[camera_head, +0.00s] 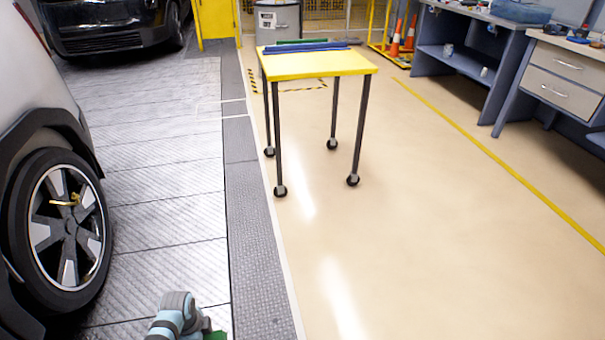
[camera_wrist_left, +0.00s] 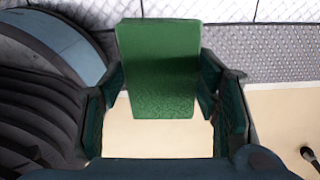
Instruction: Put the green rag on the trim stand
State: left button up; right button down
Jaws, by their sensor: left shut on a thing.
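My left gripper (camera_wrist_left: 160,85) is shut on the green rag (camera_wrist_left: 158,62), which shows as a flat green piece between the two dark fingers in the left wrist view. In the head view, a green corner of the rag (camera_head: 216,335) shows at the bottom edge beside my left wrist; the rest is cut off. A stand with a yellow top (camera_head: 318,66), dark legs and casters, which looks like the trim stand, is ahead and well apart from the rag. My right gripper is not in view.
A blue bar (camera_head: 305,48) and a green strip (camera_head: 302,41) lie along the stand's far edge. A car wheel (camera_head: 62,230) is at the left, and workbenches (camera_head: 565,70) are at the right. The beige floor (camera_head: 420,240) before the stand is clear.

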aim_at(339, 59)
jog(key=z, duration=0.45)
jog(key=i, duration=2.85)
jog(key=u, duration=0.05)
